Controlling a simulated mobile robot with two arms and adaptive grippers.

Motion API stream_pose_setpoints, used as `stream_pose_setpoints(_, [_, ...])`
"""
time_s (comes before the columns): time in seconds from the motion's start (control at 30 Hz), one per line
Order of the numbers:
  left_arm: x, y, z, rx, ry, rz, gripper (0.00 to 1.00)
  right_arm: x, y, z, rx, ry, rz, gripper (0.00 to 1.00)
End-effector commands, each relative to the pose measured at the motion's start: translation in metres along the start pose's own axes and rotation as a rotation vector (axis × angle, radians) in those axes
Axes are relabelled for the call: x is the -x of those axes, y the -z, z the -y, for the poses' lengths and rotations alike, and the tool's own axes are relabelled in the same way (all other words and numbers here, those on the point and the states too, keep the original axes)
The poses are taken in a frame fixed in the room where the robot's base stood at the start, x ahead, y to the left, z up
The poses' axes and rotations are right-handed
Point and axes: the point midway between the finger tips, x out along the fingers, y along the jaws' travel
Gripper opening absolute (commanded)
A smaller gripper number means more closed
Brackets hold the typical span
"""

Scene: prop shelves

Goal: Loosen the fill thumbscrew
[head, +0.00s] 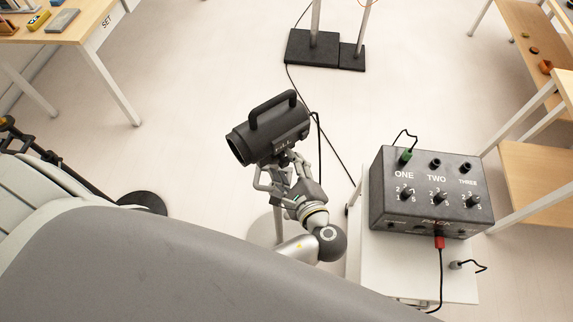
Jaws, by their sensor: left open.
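A black lamp (274,133) with a carrying handle on top sits on a stand in the middle of the head view. Its round open end faces lower left. My left gripper (277,167) is at the lamp's underside, with its fingers open and pointing up towards it. I cannot tell whether the fingers touch the lamp or its mount. The thumbscrew cannot be made out; the gripper and lamp body cover that area. My right gripper is not in view.
A black dimmer box (430,215) marked ONE, TWO, THREE stands on a white cart (400,268) at right, with a green plug (406,156) and a red plug (439,242). A cable runs along the floor behind the lamp. Black base plates (312,48) stand farther back.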

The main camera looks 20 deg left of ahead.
Motion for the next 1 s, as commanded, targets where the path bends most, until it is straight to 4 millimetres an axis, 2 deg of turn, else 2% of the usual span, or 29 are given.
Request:
stream_pose_setpoints(0.4, [0.082,0.001,-0.001,0.001,-0.003,-0.003,0.50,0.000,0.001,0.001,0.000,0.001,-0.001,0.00])
stream_pose_setpoints(0.5, [0.097,0.000,-0.001,0.000,-0.002,-0.002,0.50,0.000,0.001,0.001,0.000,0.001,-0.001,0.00])
stream_pose_setpoints(0.7, [0.113,0.000,0.000,0.000,-0.001,0.000,0.50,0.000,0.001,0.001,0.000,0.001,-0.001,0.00])
stream_pose_setpoints(1.0, [0.114,0.000,-0.001,0.000,-0.001,0.000,0.50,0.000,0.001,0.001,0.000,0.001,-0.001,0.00])
